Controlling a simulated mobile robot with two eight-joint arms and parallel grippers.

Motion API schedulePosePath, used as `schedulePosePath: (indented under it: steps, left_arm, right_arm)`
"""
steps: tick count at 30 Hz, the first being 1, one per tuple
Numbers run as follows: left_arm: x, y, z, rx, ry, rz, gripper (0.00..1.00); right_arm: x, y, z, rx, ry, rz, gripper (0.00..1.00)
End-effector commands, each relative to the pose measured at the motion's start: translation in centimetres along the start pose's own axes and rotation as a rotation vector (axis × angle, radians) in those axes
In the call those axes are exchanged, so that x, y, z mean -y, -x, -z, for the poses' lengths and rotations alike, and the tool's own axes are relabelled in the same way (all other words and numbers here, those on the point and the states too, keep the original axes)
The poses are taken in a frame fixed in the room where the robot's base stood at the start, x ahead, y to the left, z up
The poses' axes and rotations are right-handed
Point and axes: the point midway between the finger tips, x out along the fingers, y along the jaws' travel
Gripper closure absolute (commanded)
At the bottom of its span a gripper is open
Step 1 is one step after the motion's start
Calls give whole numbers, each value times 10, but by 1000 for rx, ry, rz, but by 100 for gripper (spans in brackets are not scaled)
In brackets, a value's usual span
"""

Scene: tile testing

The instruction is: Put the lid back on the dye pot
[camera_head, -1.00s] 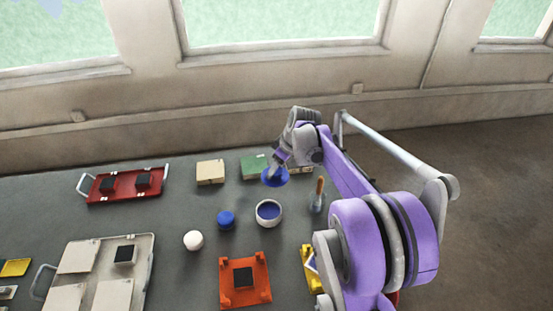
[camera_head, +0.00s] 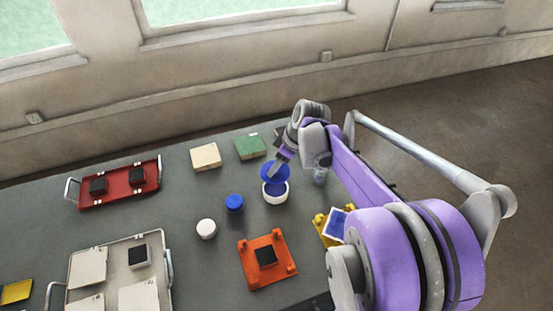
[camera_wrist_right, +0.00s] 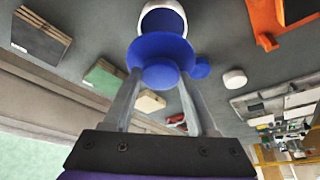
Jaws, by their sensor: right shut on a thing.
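The dye pot (camera_head: 276,198) is a white round pot with blue inside, open at the top on the grey table. My right gripper (camera_head: 276,167) is shut on the blue lid (camera_head: 272,177) and holds it above the pot's far side. The lid overlaps the back of the rim in the head view, and blue still shows in the opening in front of it. In the right wrist view the lid (camera_wrist_right: 160,47) sits between the fingertips, with the white pot (camera_wrist_right: 163,18) just beyond it, partly hidden. My left gripper is in neither view.
A blue-topped jar (camera_head: 234,203) and a white round thing (camera_head: 206,229) stand left of the pot. An orange stand (camera_head: 281,279) is in front; green (camera_head: 250,147) and cream (camera_head: 205,157) blocks lie behind.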

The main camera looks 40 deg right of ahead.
Motion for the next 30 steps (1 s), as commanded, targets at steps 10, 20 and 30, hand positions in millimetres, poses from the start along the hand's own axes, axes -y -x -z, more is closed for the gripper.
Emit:
schedulePosePath:
  steps: [10, 20, 30]
  left_arm:
    - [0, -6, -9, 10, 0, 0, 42]
    - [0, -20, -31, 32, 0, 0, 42]
    - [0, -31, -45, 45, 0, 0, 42]
  right_arm:
    - [2, -12, -6, 2, 2, 2, 100]
    - [2, -41, -19, 3, 2, 2, 100]
    - [1, -60, -26, 0, 2, 1, 100]
